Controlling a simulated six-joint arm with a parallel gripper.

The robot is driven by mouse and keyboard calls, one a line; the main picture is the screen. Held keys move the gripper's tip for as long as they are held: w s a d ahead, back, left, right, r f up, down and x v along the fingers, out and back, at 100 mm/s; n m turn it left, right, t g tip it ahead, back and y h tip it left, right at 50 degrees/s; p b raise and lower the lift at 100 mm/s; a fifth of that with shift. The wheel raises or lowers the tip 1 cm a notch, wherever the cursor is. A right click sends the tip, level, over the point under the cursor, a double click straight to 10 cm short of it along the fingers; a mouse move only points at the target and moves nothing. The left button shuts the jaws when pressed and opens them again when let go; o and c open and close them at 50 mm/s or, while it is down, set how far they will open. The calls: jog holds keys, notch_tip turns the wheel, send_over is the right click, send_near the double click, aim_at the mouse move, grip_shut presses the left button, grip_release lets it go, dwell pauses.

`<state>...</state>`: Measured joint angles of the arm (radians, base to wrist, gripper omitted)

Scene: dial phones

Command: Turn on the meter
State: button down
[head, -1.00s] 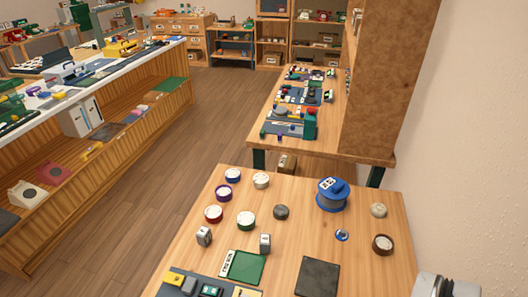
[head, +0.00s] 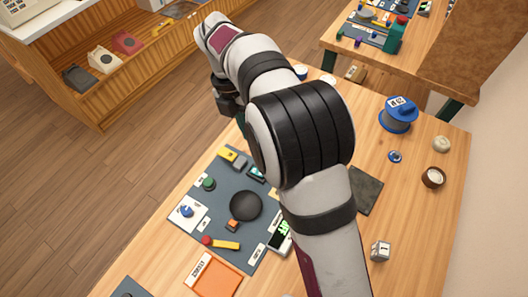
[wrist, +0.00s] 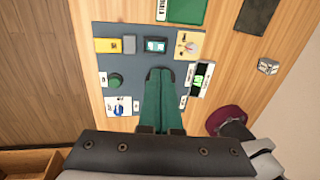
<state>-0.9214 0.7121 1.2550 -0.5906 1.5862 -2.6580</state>
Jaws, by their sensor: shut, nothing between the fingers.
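Two small devices with screens sit on the grey mat (head: 222,190), and no readable label tells me which is the meter. One is a dark device with a lit green screen (wrist: 201,80), partly behind my arm in the head view (head: 281,235). The other is a dark device with a pale teal screen (wrist: 155,45), also in the head view (head: 256,173). My gripper (wrist: 160,71) has green fingers that are shut and empty. They appear over the mat, between the two devices in the wrist view. My arm hides much of the mat's right side in the head view.
The mat also holds a green button (head: 208,183), a black round disc (head: 246,205), a yellow lever with a red knob (head: 224,244) and a blue knob (head: 186,210). An orange tray (head: 213,277) lies in front. A white cube (head: 381,250) stands right of my arm.

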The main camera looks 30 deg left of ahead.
jog(key=shift+f, duration=0.1)
jog(key=d+f, duration=0.1)
jog(key=f, duration=0.3)
jog(key=d+f, duration=0.1)
jog(key=f, duration=0.8)
jog(key=shift+d+f, duration=0.25)
jog(key=shift+d, duration=0.15)
